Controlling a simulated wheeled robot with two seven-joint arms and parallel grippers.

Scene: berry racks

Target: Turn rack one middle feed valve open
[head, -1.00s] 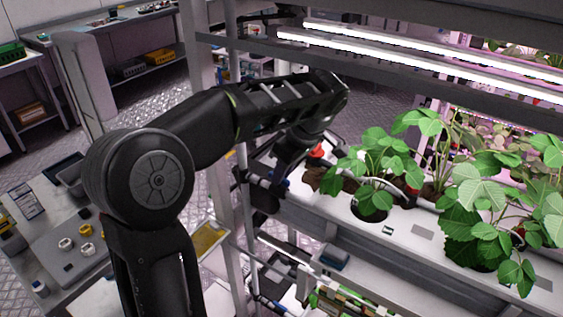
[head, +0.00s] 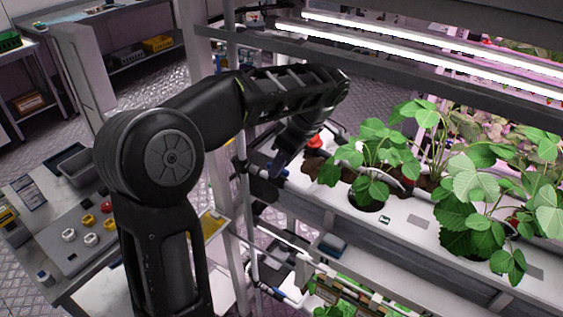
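My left gripper (head: 287,158) hangs from my black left arm, at the left end of the rack's middle white growing channel (head: 405,226). It is dark and seen from behind, so its fingers and any contact are unclear. A small blue part (head: 279,170) shows right beside the gripper, on the pipework at the rack's end; I cannot tell whether it is the valve handle. A red part (head: 314,141) shows just right of the gripper. The valve's position is hidden. My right gripper is not in view.
Leafy strawberry plants (head: 372,160) stand in the channel right of the gripper. Lit lamp bars (head: 420,62) run above. A grey rack post (head: 222,190) stands left of the gripper. A bench with coloured knobs (head: 70,235) is at lower left.

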